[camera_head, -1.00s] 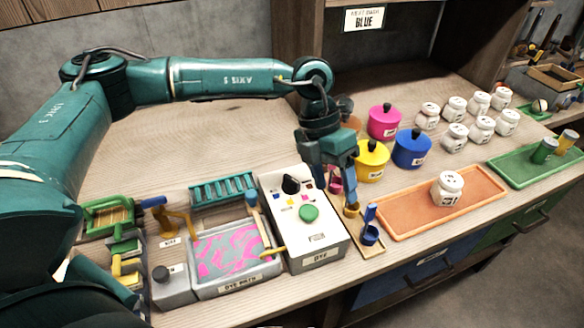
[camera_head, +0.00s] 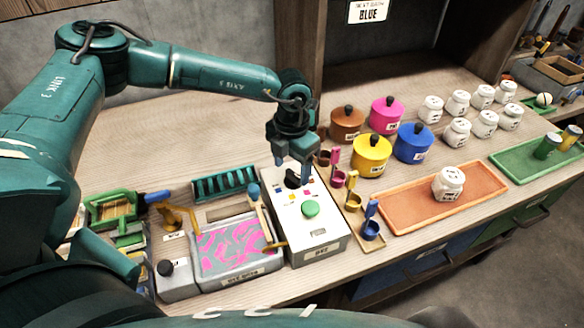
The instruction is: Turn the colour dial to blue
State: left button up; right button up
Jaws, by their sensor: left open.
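The colour dial (camera_head: 292,179) is a black knob on top of the white dye box (camera_head: 325,238). Small coloured marks sit around it, and a green round button (camera_head: 310,208) is in front of it. My left gripper (camera_head: 293,172) points down over the dial, with its fingers open around or just above it; I cannot tell whether they touch it. The gripper hides part of the dial, so I cannot read which colour it points to. A sign (camera_head: 368,12) on the shelf at the top reads BLUE. My right gripper is not in view.
The dye bath (camera_head: 238,268) with pink and grey swirls stands left of the box. Small coloured scoops (camera_head: 371,228) stand close to its right. Lidded pots, including a blue one (camera_head: 414,144), are behind. An orange tray (camera_head: 400,222) holds a white jar (camera_head: 448,183).

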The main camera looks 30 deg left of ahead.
pick_arm(q)
jog(key=shift+f, duration=1)
jog(key=c, duration=1)
